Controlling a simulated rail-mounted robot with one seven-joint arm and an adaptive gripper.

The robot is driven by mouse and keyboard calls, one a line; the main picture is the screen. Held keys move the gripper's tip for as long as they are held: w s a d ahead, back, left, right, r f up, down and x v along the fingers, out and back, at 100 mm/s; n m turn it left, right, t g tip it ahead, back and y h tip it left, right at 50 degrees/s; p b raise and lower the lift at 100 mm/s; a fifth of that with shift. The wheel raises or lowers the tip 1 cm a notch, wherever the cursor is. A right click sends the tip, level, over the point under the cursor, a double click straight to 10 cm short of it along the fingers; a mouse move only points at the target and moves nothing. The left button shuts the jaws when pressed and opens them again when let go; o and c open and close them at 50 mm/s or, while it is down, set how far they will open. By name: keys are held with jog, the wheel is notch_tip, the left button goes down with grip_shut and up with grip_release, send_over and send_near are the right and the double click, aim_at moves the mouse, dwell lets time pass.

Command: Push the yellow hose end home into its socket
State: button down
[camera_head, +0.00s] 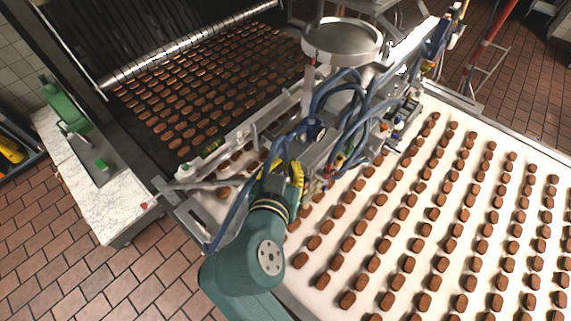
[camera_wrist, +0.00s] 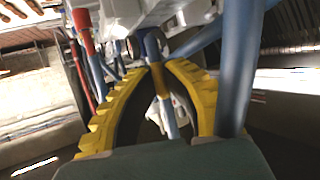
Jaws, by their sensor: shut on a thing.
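My gripper (camera_wrist: 170,68) has yellow ridged fingers that close around a blue hose. The hose end (camera_wrist: 158,80) shows as a dull yellow band between the fingertips in the wrist view. Blue hose runs on from the band toward the palm, and a blue-grey piece lies just beyond the band. The socket cannot be made out clearly, nor how deep the end sits. In the head view my gripper (camera_head: 281,167) reaches the near side of the depositor machine (camera_head: 322,140); the hose end is hidden there among fingers and hoses.
Several loose blue hoses (camera_head: 345,95) hang around the machine, and one (camera_wrist: 238,65) passes close to the right finger. A red fitting (camera_wrist: 83,30) is at the left. A round steel hopper (camera_head: 343,42) stands above. Rows of brown biscuits cover the white belt (camera_head: 335,283).

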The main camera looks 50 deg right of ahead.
jog(key=shift+f+b, duration=1.6)
jog(key=shift+f, duration=0.6)
jog(key=shift+f+b, duration=0.2)
jog(key=shift+b, duration=0.35)
jog(key=shift+f+b, duration=0.3)
jog(key=shift+f+b, duration=0.8)
jog(key=shift+f, duration=0.1)
jog(key=shift+r+p, duration=0.6)
jog(key=shift+r, duration=0.35)
jog(key=shift+g+b, duration=0.3)
jog(key=shift+b, duration=0.05)
dwell(0.8)
jog(key=shift+f+b, duration=0.95)
jog(key=shift+f, duration=0.1)
